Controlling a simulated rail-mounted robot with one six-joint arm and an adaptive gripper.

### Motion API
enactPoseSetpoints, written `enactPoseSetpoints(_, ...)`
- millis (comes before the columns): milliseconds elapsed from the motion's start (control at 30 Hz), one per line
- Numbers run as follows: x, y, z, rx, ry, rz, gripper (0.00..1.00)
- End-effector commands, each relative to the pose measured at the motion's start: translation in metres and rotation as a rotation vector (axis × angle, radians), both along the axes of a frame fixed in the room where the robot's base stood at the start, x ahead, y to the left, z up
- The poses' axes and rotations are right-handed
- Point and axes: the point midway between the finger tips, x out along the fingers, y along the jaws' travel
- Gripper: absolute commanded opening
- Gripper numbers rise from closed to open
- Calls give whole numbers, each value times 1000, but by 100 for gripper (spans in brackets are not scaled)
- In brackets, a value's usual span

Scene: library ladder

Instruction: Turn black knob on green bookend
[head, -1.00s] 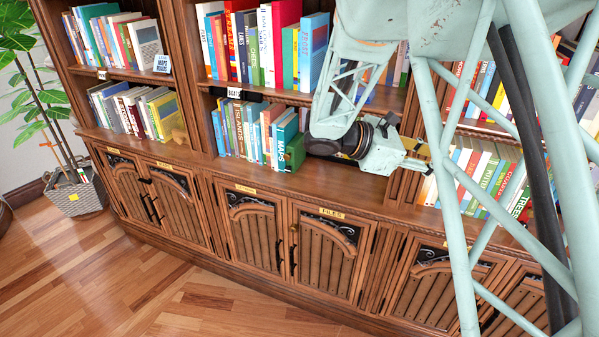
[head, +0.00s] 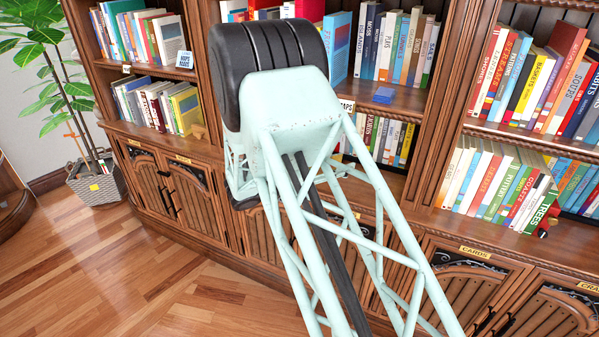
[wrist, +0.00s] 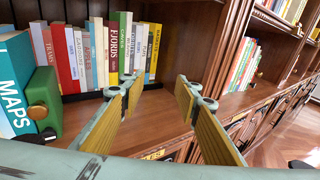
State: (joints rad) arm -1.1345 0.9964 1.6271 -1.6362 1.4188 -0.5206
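In the wrist view, a green bookend (wrist: 52,86) stands on the shelf at the far left, beside a teal MAPS book (wrist: 15,85). A round brass-coloured knob (wrist: 38,111) is on the bookend's face. A small dark part (wrist: 48,133), perhaps the black knob, shows low on it. My gripper (wrist: 160,88) is open and empty, its two yellow-padded fingers apart over the shelf, to the right of the bookend and not touching it. In the head view, my arm hides the gripper and the bookend.
A row of books (wrist: 110,50) stands behind the fingers. A wooden upright (wrist: 205,50) rises to the right. The shelf board (wrist: 160,115) between is bare. In the head view, a yellow bookend (head: 198,130) and a small blue object (head: 383,95) sit on other shelves.

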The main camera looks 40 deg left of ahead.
Motion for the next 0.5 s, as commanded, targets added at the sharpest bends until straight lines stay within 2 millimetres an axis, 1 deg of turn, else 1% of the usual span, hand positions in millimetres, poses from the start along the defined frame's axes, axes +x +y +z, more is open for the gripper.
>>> enactPoseSetpoints(33, -7, 15, -12, -14, -4, 26, 30)
enactPoseSetpoints(200, -29, 63, -43, -58, -22, 115, 30)
enactPoseSetpoints(400, -60, 116, -82, -108, -45, 220, 30)
enactPoseSetpoints(500, -75, 138, -99, -129, -57, 267, 30)
